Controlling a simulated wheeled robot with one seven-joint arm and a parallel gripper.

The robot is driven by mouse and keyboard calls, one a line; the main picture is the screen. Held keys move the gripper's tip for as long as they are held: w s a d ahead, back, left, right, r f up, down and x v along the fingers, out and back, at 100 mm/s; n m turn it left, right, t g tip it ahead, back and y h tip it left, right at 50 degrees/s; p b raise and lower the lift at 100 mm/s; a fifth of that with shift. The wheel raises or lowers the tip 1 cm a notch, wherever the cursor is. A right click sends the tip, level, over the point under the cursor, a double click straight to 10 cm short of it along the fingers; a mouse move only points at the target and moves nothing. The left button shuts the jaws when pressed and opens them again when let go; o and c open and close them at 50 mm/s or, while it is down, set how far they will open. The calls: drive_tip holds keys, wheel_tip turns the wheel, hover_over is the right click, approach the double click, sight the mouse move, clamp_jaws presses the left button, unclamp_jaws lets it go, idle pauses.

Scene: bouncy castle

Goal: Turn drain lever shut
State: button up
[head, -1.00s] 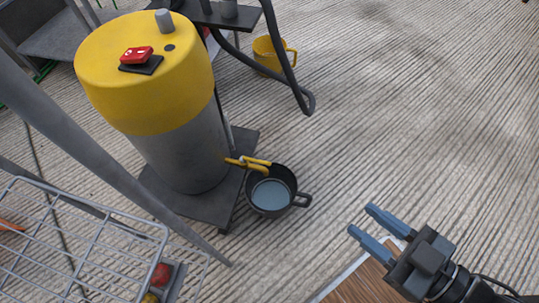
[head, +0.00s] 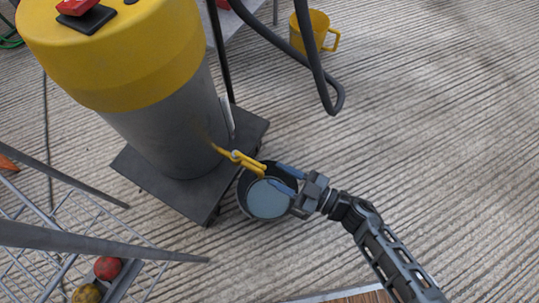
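A yellow drain lever (head: 248,163) sticks out low from the side of a grey tank (head: 168,132) with a yellow top. It points down and right over a dark pan (head: 243,197) of water on the floor. My gripper (head: 274,174) is above the pan, its two blue fingers pointing left. The fingers are apart, with the lever's free end at or very near the gap between the tips. I cannot tell whether they touch it. The pan's handle is hidden behind my gripper.
The tank stands on a dark base plate (head: 146,178). A black hose (head: 318,70) hangs near a yellow mug (head: 311,33) at the back. A wire basket (head: 62,232) with balls and a grey pole are at lower left. The ribbed floor on the right is clear.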

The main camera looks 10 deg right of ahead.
sight(255, 162)
drive_tip(key=shift+b+x, duration=1)
drive_tip(key=shift+x, duration=3)
drive_tip(key=shift+c, duration=0.3)
clamp_jaws()
drive_tip(key=shift+d, duration=0.1)
